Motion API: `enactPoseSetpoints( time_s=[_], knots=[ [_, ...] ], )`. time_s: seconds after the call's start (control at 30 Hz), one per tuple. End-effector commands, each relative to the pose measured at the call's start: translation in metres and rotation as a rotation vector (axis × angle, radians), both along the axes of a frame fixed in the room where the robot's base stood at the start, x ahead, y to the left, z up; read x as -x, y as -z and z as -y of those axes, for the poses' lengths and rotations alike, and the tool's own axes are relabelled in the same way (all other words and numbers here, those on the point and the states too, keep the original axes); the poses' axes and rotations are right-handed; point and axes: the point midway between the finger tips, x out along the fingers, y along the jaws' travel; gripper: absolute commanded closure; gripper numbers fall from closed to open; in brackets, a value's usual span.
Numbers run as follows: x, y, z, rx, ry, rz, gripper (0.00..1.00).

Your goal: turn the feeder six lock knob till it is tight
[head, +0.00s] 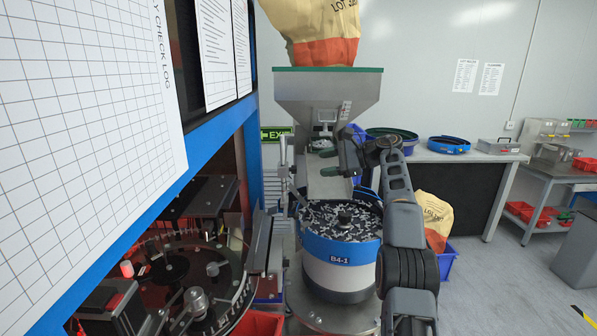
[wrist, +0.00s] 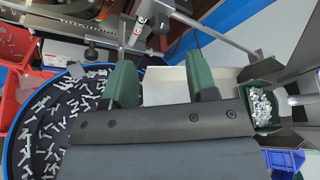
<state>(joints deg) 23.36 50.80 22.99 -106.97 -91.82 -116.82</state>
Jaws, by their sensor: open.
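My gripper (head: 326,157) is open and empty in front of the feeder's hopper, above the bowl. In the wrist view its two green fingers (wrist: 159,65) stand wide apart with a pale plate beyond them. A metal clamp (wrist: 152,14) with dark parts sits on rods just past the fingertips, apart from them. I cannot tell for sure whether a dark part there is the lock knob, or how tight it is. The feeder bowl (head: 341,252) is white and blue, labelled B4-1, and full of small metal parts. No label reading six is legible.
A steel hopper (head: 327,95) with a sack (head: 318,25) on top stands over the bowl. A metal post (head: 284,165) rises left of it. A blue-framed machine with a dark round table (head: 180,290) fills the left. A bench (head: 455,155) stands behind; open floor lies right.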

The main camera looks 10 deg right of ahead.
Motion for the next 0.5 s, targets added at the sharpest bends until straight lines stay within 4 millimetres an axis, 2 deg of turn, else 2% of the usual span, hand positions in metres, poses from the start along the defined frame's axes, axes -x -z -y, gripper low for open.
enactPoseSetpoints(
  time_s=[0.03, 0.2, 0.5],
  knots=[
    [-0.004, 0.004, -0.01, 0.0, -0.003, -0.001, 0.47],
    [-0.018, 0.012, -0.037, 0.0, -0.002, -0.002, 0.47],
    [-0.033, 0.022, -0.068, 0.0, 0.0, -0.001, 0.47]
  ],
)
